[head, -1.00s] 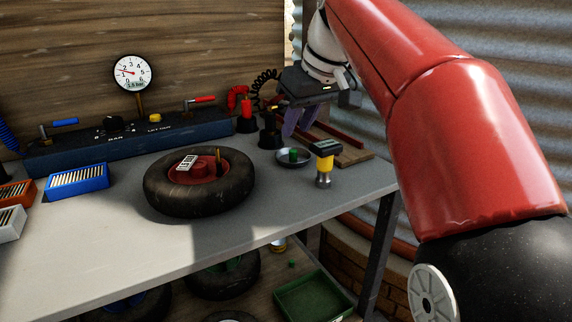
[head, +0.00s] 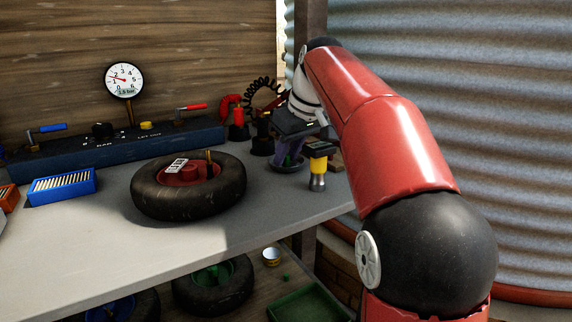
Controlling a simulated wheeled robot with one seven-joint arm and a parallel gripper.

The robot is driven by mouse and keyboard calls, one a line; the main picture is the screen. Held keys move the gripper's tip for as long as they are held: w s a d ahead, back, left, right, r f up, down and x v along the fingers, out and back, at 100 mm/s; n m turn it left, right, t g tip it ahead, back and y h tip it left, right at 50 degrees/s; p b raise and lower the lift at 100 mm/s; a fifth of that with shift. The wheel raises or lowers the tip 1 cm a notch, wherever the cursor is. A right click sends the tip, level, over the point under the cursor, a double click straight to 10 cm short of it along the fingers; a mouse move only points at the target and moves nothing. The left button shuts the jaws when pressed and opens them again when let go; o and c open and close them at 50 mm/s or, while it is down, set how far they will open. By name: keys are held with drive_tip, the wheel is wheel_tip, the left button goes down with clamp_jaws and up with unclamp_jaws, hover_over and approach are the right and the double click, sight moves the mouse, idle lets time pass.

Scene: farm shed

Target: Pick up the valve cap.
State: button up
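A small round dark dish (head: 287,167) sits near the back right of the bench. The green valve cap that showed in it earlier is now hidden behind my gripper. My gripper (head: 289,157) points down over the dish, its purple fingers at or just above it. The fingers are small and partly covered, so I cannot tell whether they are open, or whether they touch the cap. Another small green piece (head: 285,278) lies on the lower shelf.
A yellow-and-black tool with a metal end (head: 318,168) stands close right of the dish. A tyre with a red hub (head: 147,195) lies to the left. Red and black stands (head: 239,128) are behind. The bench front is clear.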

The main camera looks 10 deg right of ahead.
clamp_jaws()
drive_tip(key=shift+r, duration=0.15)
